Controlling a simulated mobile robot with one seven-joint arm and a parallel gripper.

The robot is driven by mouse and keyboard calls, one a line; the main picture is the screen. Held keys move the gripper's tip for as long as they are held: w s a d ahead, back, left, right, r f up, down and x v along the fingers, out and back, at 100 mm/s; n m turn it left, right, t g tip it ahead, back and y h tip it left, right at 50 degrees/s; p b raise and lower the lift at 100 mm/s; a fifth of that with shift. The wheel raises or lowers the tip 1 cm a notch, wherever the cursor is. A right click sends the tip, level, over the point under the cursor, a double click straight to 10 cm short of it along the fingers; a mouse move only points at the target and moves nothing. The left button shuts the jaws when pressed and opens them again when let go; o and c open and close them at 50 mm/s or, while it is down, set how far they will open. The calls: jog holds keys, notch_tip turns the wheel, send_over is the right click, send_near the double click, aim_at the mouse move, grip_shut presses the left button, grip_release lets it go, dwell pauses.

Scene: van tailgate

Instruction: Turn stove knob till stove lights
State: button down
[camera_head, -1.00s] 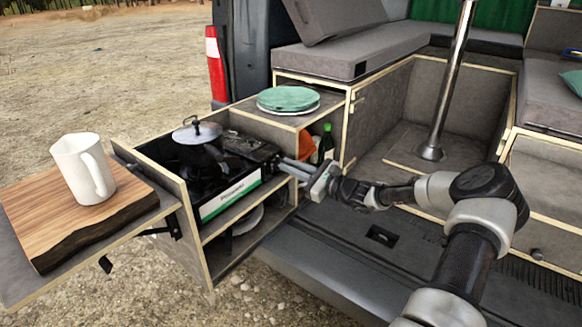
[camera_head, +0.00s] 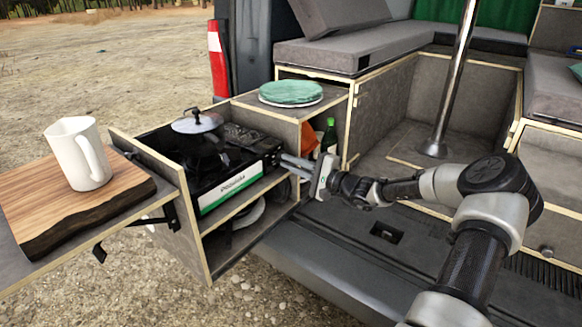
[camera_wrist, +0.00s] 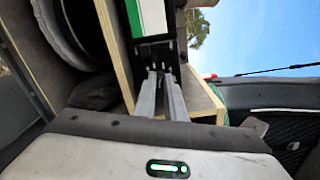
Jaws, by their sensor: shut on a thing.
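The black camping stove (camera_head: 205,170) with a white and green front panel (camera_head: 230,187) sits in the pull-out drawer unit. A dark pot with a glass lid (camera_head: 197,122) stands on it. My gripper (camera_head: 284,162) is at the right end of the stove's front. In the wrist view its two fingers (camera_wrist: 162,76) are close together on the small dark stove knob (camera_wrist: 157,54) beside the white and green panel (camera_wrist: 150,18). The knob is mostly hidden by the fingers in the head view. I see no flame; the pot covers the burner.
A wooden board (camera_head: 70,205) with a white mug (camera_head: 78,152) is on the left shelf. Green plates (camera_head: 290,92) lie on the cabinet top, with a green bottle (camera_head: 329,138) below. Wooden drawer panels closely frame the stove.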

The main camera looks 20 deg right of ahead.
jog(key=shift+d+f+n+b, duration=0.1)
jog(key=shift+f+n, duration=0.1)
jog(key=shift+n, duration=1.4)
jog(key=shift+a+f+n+b, duration=0.1)
jog(key=shift+f+n+b, duration=0.1)
jog(key=shift+n, duration=1.4)
jog(key=shift+d+f+n+b, duration=0.1)
jog(key=shift+f+n, duration=0.1)
jog(key=shift+n, duration=1.4)
jog(key=c, duration=1.8)
grip_release()
jog(key=p+v, duration=0.3)
jog(key=v, duration=1.4)
jog(key=shift+s+d, duration=0.1)
jog(key=shift+s, duration=0.1)
